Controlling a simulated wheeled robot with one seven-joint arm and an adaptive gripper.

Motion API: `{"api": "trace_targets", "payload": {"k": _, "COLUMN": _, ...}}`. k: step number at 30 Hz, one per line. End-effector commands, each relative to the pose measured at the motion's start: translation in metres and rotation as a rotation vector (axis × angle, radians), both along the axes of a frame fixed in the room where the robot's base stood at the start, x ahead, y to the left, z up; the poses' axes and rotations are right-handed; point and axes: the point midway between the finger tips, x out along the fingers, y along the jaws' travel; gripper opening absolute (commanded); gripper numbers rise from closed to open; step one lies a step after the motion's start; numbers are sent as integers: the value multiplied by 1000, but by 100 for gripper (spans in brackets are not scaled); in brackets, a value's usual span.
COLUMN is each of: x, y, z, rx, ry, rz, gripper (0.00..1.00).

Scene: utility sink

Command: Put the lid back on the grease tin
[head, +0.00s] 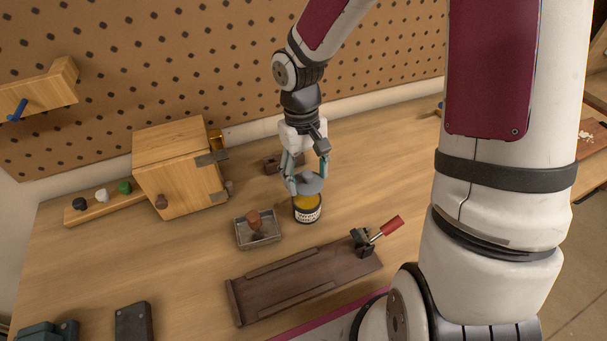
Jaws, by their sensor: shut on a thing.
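The grease tin (307,213) stands upright on the wooden bench, right of the small metal tray. It has a dark body with a pale label, and yellow grease shows at its open top. My gripper (307,178) points down over the tin, with its fingers shut on the grey lid (309,186). The lid is above the tin, a little toward its back, and covers part of the opening from this view. I cannot tell whether the lid touches the rim.
A metal tray (271,240) with a brown-handled tool stands just left of the tin. A wooden cabinet (178,177) is behind left. A dark wooden fixture with a red-handled clamp (362,243) lies in front. The bench right of the tin is clear.

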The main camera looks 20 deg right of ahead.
Motion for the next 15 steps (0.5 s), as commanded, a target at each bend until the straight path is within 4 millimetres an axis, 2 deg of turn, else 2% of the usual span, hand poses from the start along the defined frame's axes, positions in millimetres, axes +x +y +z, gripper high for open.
{"api": "trace_targets", "payload": {"k": 6, "x": 2, "y": 0, "z": -23, "rx": -1, "ry": 0, "rz": 0, "gripper": 41}}
{"api": "trace_targets", "payload": {"k": 15, "x": 1, "y": 0, "z": -45, "rx": -1, "ry": 0, "rz": 1, "gripper": 41}}
